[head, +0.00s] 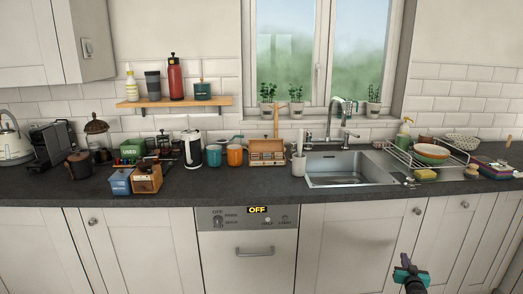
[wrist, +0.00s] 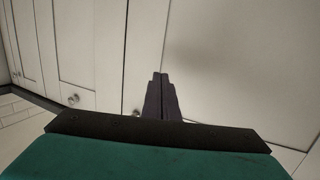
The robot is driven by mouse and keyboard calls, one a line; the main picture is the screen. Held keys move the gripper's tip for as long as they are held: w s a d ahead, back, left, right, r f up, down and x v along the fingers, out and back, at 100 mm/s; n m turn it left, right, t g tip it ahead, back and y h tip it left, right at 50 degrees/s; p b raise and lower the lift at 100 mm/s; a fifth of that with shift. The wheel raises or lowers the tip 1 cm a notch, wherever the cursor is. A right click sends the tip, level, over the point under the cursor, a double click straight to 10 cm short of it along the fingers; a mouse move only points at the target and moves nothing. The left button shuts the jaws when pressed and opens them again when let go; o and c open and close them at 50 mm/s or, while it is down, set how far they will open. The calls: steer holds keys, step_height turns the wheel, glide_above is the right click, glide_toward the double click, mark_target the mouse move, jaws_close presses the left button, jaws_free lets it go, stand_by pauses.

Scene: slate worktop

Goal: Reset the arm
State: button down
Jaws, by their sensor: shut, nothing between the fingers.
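My gripper (head: 406,262) shows at the lower right of the head view, in front of the white cabinet doors and below the worktop edge. It has a teal body with dark fingers. In the wrist view the dark fingers (wrist: 160,82) are pressed together with nothing between them. They point towards the white cabinet doors, apart from any object that I can see. Most of my arm is out of view.
The slate worktop (head: 250,187) carries a kettle, mugs, boxes and a sink (head: 345,168). A dish rack (head: 428,158) with bowls stands right of the sink. A dishwasher (head: 247,250) marked OFF sits below. A wall shelf (head: 175,102) holds bottles and cups. Space before the cabinets looks clear.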

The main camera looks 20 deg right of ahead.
steer(key=w+a+f+g, duration=0.35)
steer(key=a+f, duration=0.45)
steer(key=a, duration=0.3)
steer(key=s+a+f+n+g+y, duration=0.15)
steer(key=a+f, duration=0.35)
steer(key=a, duration=0.5)
steer(key=s+a+f+g+y, duration=0.15)
steer(key=a+f, duration=0.35)
steer(key=a, duration=0.5)
steer(key=a+f+g+y, duration=0.2)
steer(key=a+f, duration=0.4)
steer(key=a, duration=0.4)
steer(key=s+a+f+n+g+y+p, duration=0.1)
steer(key=s+a+f+g+y, duration=0.1)
steer(key=s+a, duration=0.45)
steer(key=s+a+f+n+g+y, duration=0.15)
steer(key=s+a, duration=0.25)
steer(key=a, duration=0.6)
steer(key=s+a+r+n+g+y, duration=0.1)
steer(key=s+a+g, duration=0.5)
steer(key=s+a, duration=0.9)
steer(key=s+r+n, duration=0.1)
steer(key=s+n, duration=0.1)
steer(key=shift+s+a+n+y+p, duration=0.3)
steer(key=shift+a+y, duration=0.05)
steer(key=shift+a, duration=0.05)
